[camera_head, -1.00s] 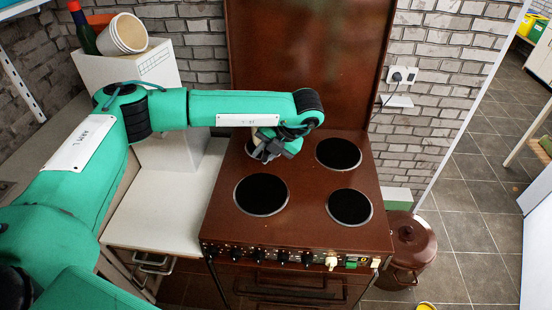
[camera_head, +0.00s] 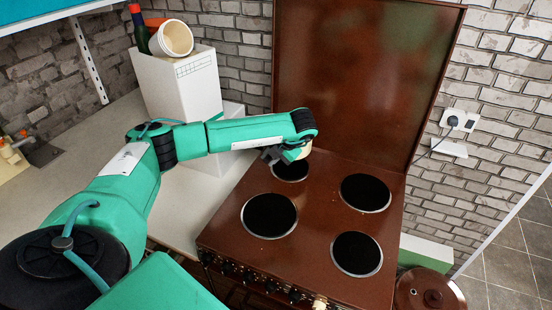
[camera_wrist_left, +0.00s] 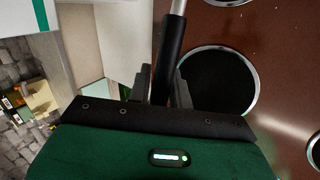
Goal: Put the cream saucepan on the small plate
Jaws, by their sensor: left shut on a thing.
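My left gripper (camera_head: 282,155) is at the back left of the brown stove (camera_head: 325,215), by the back-left plate (camera_head: 290,171). In the wrist view it is shut on a black handle (camera_wrist_left: 172,65) with a metal shank, which stands between its fingers. Only a small cream patch of the saucepan (camera_head: 304,152) shows beside the gripper; the rest is hidden. The other dark round plates are at the back right (camera_head: 366,193), front left (camera_head: 269,215) and front right (camera_head: 357,254). I cannot tell whether the pan touches the stove. My right gripper is not in view.
The stove's raised brown lid (camera_head: 365,75) stands behind the plates. A pale counter (camera_head: 95,150) lies to the left, with a white box (camera_head: 180,85) holding a cream tub (camera_head: 172,38) and a bottle. A brown lidded pot (camera_head: 428,290) stands at the right. The three other plates are bare.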

